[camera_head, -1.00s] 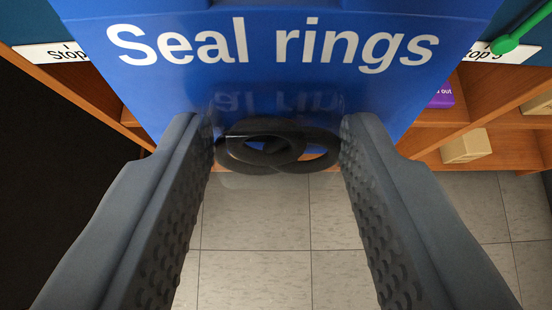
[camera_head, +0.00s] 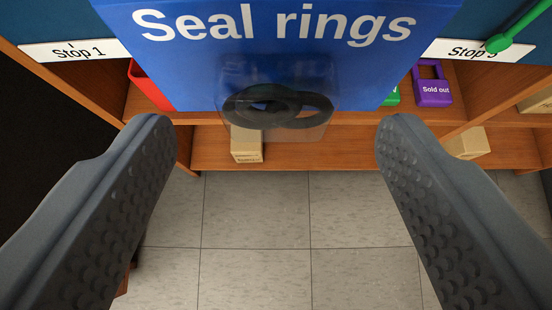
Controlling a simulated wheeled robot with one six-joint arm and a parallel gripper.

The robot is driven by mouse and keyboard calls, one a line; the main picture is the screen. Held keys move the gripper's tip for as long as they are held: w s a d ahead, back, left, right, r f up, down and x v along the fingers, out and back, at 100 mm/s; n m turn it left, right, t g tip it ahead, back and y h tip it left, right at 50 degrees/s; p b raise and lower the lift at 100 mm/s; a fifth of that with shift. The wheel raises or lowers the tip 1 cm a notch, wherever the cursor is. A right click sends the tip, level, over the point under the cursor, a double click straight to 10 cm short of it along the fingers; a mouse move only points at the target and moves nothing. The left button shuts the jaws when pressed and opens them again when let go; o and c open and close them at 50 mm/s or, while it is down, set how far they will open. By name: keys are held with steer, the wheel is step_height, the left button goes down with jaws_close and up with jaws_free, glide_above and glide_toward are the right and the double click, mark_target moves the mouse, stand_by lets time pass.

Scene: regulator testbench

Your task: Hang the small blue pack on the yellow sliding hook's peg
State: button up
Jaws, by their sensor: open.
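The blue pack (camera_head: 190,75) labelled "Seal rings" hangs or stands ahead at the top of the view, with black rings (camera_head: 275,106) behind a clear window at its lower middle. Its upper part is cut off, so what holds it is hidden. My gripper (camera_head: 276,135) is open wide. Its two grey fingers stand left and right, below the pack and apart from it, with nothing between them. The yellow hook and its peg are not in view.
A wooden shelf unit (camera_head: 300,158) stands behind. It carries a purple "Sold out" item (camera_head: 433,88), a tan box (camera_head: 246,146) and another tan box (camera_head: 466,143). "Stop 1" (camera_head: 75,51) and "Stop 3" (camera_head: 470,50) labels flank the pack. A green rod (camera_head: 515,28) is at upper right.

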steer(key=v, duration=1.7)
steer(key=s+r+t, duration=0.2)
steer(key=s+r, duration=1.1)
steer(key=r, duration=0.3)
steer(key=s+r+t, duration=0.3)
steer(key=s+r, duration=0.9)
steer(key=r, duration=0.4)
steer(key=s+r, duration=0.3)
steer(key=s, duration=0.3)
steer(key=s+r+t, duration=0.1)
steer(key=s+r, duration=0.1)
steer(key=s, duration=0.5)
steer(key=shift+r, duration=0.35)
